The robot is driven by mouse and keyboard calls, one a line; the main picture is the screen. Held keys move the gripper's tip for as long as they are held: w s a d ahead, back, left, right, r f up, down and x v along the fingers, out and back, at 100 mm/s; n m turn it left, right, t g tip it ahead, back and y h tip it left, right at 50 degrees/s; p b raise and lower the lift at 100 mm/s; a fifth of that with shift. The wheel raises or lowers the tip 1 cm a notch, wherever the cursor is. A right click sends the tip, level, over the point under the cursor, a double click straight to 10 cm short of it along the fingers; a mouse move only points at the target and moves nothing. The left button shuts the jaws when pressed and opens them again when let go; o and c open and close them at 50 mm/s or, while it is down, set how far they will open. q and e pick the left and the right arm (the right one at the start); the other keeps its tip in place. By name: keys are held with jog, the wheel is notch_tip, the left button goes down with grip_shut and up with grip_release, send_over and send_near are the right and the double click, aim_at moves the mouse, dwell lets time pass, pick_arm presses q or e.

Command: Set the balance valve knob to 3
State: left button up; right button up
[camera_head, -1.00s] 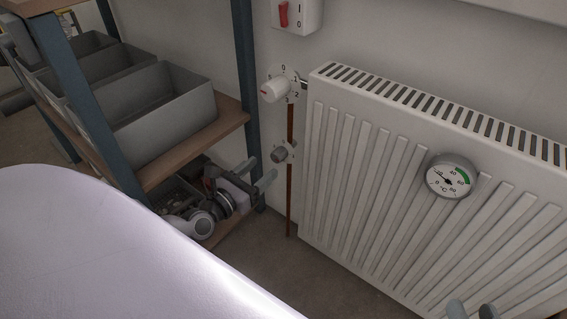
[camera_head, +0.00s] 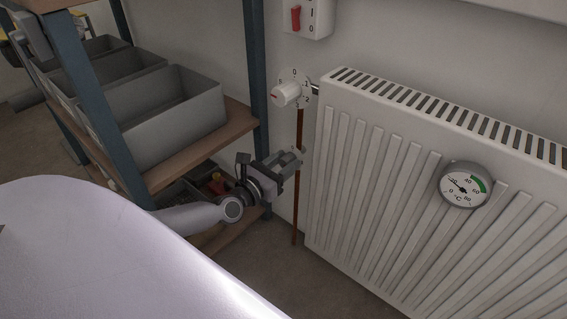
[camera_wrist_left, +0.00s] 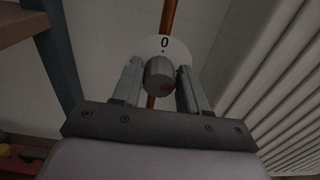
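A small grey round knob (camera_wrist_left: 159,77) on a white dial plate (camera_wrist_left: 178,47) shows in the left wrist view. A "0" is printed above it, and a reddish mark is at its lower right. The other numbers are hidden. My left gripper (camera_wrist_left: 157,70) is open, with one finger on each side of the knob. I cannot tell whether they touch it. In the head view my left gripper (camera_head: 293,160) is at the lower fitting on the copper pipe and mostly covers that knob. My right gripper is not in view.
A white knob (camera_head: 285,96) with a numbered dial sits above on the copper pipe (camera_head: 297,205). The ribbed radiator (camera_head: 385,190) with a round thermometer (camera_head: 464,186) stands close on the right. A shelf (camera_head: 205,145) with grey bins stands left. A switch box (camera_head: 308,18) hangs above.

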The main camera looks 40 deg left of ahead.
pick_arm(q)
jog(key=c, duration=0.5)
jog(key=shift+c, duration=0.2)
jog(key=shift+m, duration=0.5)
